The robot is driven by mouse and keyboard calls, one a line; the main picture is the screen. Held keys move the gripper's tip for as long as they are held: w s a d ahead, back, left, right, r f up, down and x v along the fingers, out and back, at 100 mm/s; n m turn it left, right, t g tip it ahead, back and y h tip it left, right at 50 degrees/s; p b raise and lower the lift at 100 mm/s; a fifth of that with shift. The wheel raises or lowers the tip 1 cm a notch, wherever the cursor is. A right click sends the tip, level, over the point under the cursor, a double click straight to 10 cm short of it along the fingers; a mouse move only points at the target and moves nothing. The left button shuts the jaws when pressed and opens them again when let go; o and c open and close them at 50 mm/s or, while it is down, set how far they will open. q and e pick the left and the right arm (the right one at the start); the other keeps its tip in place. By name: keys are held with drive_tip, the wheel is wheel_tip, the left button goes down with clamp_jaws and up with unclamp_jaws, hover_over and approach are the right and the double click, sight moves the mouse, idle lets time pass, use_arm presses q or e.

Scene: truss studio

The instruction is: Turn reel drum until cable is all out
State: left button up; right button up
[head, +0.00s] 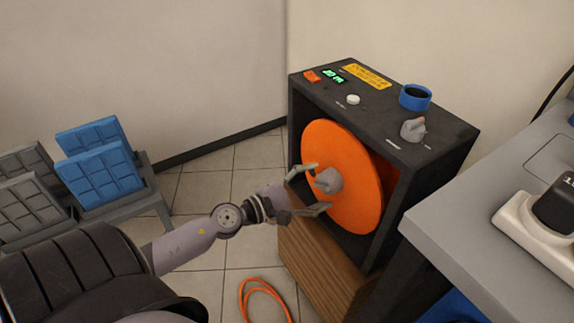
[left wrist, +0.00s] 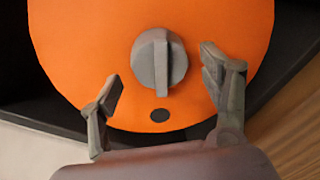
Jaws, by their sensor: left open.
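The orange reel drum (head: 352,195) stands upright inside a dark box-shaped housing (head: 441,130). A grey hub knob (head: 328,181) sticks out from the middle of its face. In the left wrist view the orange drum face (left wrist: 90,50) fills much of the picture, with the knob (left wrist: 160,62) near its centre and a dark round spot (left wrist: 160,115) below the knob. My left gripper (head: 318,187) is open, its fingers spread around the knob with gaps on both sides; it also shows in the left wrist view (left wrist: 165,88). An orange cable (head: 262,290) lies looped on the floor. My right gripper is out of view.
The housing stands on a wooden cabinet (head: 318,262). Its top carries an orange switch (head: 311,76), a green display (head: 334,76), a blue-rimmed cup (head: 415,97) and a grey knob (head: 413,129). A grey table (head: 480,205) is at right, a rack with blue panels (head: 103,175) at left. Tiled floor lies between.

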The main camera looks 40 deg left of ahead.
use_arm(q)
drive_tip(key=v, duration=0.9)
drive_tip(key=shift+s+a, duration=0.2)
drive_tip(key=shift+s, duration=0.2)
drive_tip(key=shift+r, duration=0.15)
